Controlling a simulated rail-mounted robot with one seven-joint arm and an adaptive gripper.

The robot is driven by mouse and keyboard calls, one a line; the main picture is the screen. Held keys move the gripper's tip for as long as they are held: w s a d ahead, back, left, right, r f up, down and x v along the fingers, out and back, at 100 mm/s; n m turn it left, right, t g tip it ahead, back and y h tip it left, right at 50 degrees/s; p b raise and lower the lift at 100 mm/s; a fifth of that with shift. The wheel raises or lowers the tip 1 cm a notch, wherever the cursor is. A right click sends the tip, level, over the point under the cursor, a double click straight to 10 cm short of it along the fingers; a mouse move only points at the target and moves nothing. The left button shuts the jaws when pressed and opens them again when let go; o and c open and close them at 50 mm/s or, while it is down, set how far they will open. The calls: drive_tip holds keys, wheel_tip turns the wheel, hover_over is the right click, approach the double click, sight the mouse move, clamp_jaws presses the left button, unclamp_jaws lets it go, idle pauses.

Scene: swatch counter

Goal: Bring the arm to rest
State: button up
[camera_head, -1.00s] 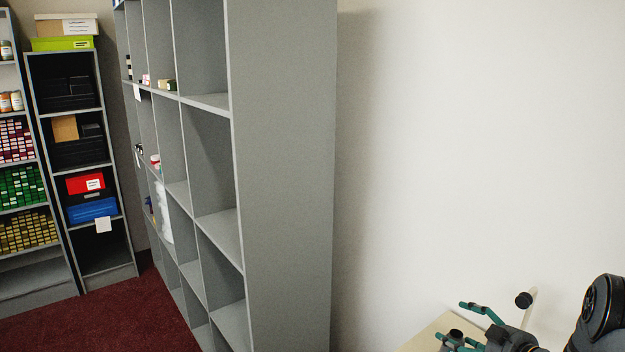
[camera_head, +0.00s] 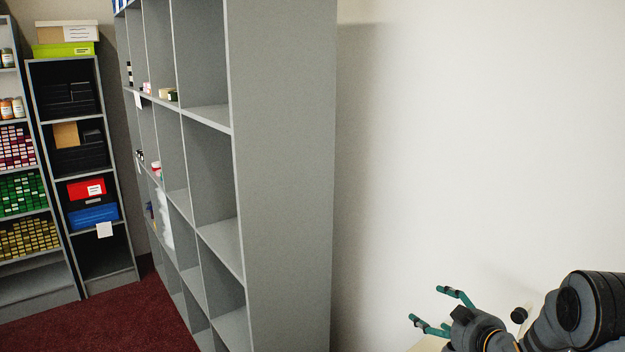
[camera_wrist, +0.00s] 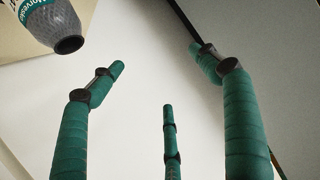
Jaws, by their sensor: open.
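My gripper (camera_head: 427,304) is at the lower right of the head view, with its teal fingers pointing left, spread apart and with nothing between them. The arm behind it runs off the right edge. In the wrist view my gripper (camera_wrist: 157,75) shows several green-wrapped fingers standing apart, with only a pale surface beyond them. The gripper is in front of the white wall (camera_head: 470,140), above the pale counter top (camera_head: 428,344), most of which is out of frame.
A grey patterned object with a teal label (camera_wrist: 52,24) is at the wrist view's upper left, clear of the fingers. A small dark knob (camera_head: 518,314) shows behind my arm. A tall grey shelf (camera_head: 285,180) stands centre left, and dark red carpet (camera_head: 140,318) is free.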

drive_tip(key=shift+s+a, duration=0.1)
drive_tip(key=shift+a, duration=0.35)
drive_tip(key=shift+d+r, duration=0.1)
drive_tip(key=shift+d, duration=0.05)
